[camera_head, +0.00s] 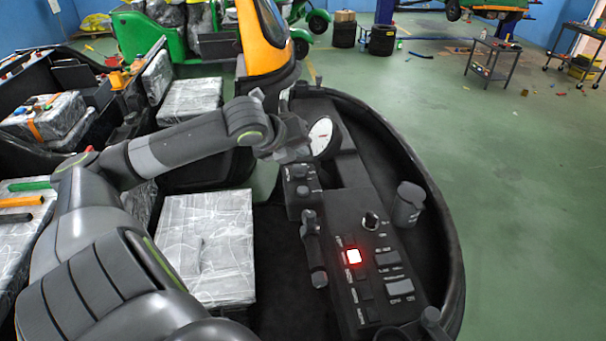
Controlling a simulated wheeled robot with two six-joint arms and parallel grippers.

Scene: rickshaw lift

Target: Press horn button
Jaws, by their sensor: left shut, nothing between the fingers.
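The dark control panel (340,228) of the vehicle carries several buttons, switches and knobs. The labels are too small to read, so I cannot tell which button is the horn. My left gripper (296,148) is shut and empty, beside the round white dial (320,136) and above the small button box. I cannot tell whether it touches anything. My right gripper is out of view.
A dark lever (312,248) stands left of the lit button. A dark cup-shaped part (409,204) stands on the right. The curved black rim (443,210) encloses the panel. A plastic-wrapped seat (206,247) is at left. Open green floor (520,200) lies to the right.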

